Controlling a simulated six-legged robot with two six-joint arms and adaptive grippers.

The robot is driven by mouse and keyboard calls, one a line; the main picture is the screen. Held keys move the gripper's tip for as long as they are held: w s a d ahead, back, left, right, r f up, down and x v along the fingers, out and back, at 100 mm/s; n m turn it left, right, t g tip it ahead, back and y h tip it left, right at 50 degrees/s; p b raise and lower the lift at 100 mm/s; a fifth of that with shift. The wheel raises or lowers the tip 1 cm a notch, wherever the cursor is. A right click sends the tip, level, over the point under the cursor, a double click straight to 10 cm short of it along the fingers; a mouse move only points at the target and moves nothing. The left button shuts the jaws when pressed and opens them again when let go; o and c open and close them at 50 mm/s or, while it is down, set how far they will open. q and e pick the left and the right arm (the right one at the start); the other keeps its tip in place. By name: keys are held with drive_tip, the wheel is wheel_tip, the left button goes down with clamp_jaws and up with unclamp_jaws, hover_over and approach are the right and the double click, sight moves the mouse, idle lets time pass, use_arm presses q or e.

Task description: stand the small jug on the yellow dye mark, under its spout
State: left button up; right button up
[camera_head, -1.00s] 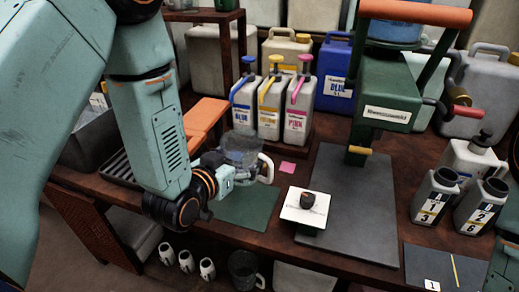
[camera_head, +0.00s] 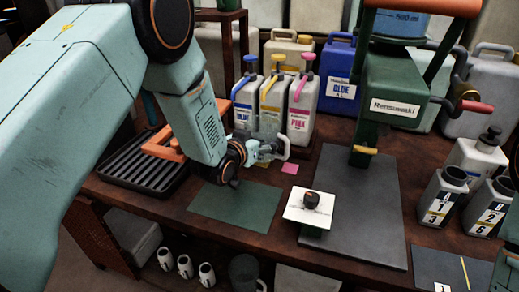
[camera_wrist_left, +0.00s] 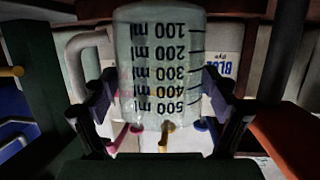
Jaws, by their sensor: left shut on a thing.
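The small jug (camera_head: 267,128) is clear, with a pale handle on its right side in the head view. My left gripper (camera_head: 257,151) is shut on it, and it looks upright in front of the dye bottles. In the left wrist view the gripper (camera_wrist_left: 158,93) has a finger on each side of the jug (camera_wrist_left: 160,50), whose printed scale appears upside down. The yellow dye bottle (camera_head: 271,103) with its yellow spout (camera_head: 277,64) stands just behind the jug. I cannot tell whether the jug touches the table. My right gripper is not in view.
The blue dye bottle (camera_head: 243,104) and pink dye bottle (camera_head: 301,104) flank the yellow one. A pink mark (camera_head: 290,168) lies right of the jug. A green mat (camera_head: 236,207) is bare. A green press (camera_head: 388,100) and white tile (camera_head: 308,218) stand to the right.

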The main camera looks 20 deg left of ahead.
use_arm(q)
wheel_tip(320, 180, down, 3)
drive_tip(key=shift+r+b, duration=0.1)
drive_tip(key=shift+b, duration=0.4)
drive_tip(key=shift+w+f, duration=0.25)
drive_tip(key=shift+f, duration=0.05)
drive_tip(key=shift+r, duration=0.1)
drive_tip(key=shift+s, duration=0.1)
drive_tip(key=o, duration=0.8)
drive_tip(key=shift+o, duration=1.2)
drive_tip(key=shift+f, duration=0.25)
drive_tip(key=shift+r, duration=0.1)
